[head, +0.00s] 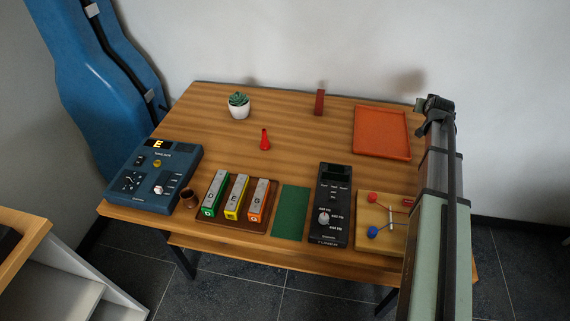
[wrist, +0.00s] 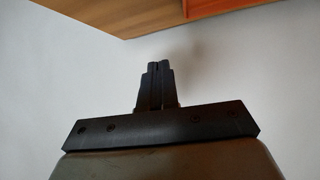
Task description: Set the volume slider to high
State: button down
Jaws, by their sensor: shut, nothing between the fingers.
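A blue box (head: 152,180) stands at the table's left front corner, with a lit display reading "E", a yellow button, a dark dial and a white control (head: 159,190). Whether that white control is the volume slider is too small to tell. A black tuner (head: 331,205) with a round white knob lies right of the table's middle. In the wrist view my gripper (wrist: 158,66) is shut and empty, with the wall behind it. In the head view my arm rises at the right, far from the blue box; the fingertips are not clear there.

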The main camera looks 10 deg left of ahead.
jog(key=a+r+n+y, duration=0.2)
jog(key=a+r, duration=0.1)
jog(key=a, duration=1.1)
jog(key=s+a+n+g+y, duration=0.15)
jog(key=s+a, duration=0.45)
jog(key=a, duration=0.6)
jog(key=s+a+r+n, duration=0.1)
jog(key=s+a+n, duration=0.35)
jog(key=a, duration=0.75)
jog(key=s+a+n+g+y, duration=0.1)
jog(key=s+a, duration=0.6)
jog(key=a, duration=0.4)
jog(key=s+a+n+g, duration=0.1)
jog(key=s+a+n, duration=0.2)
jog(key=s+a, duration=0.5)
jog(key=s+a+r+n+g+y, duration=0.1)
jog(key=s+a+n, duration=0.2)
jog(key=s+a, duration=0.5)
jog(key=s+a+r+n+g, duration=0.1)
jog(key=s+a+n, duration=0.2)
jog(key=s, duration=2.5)
jog(key=a, duration=0.5)
jog(key=shift+n, duration=0.3)
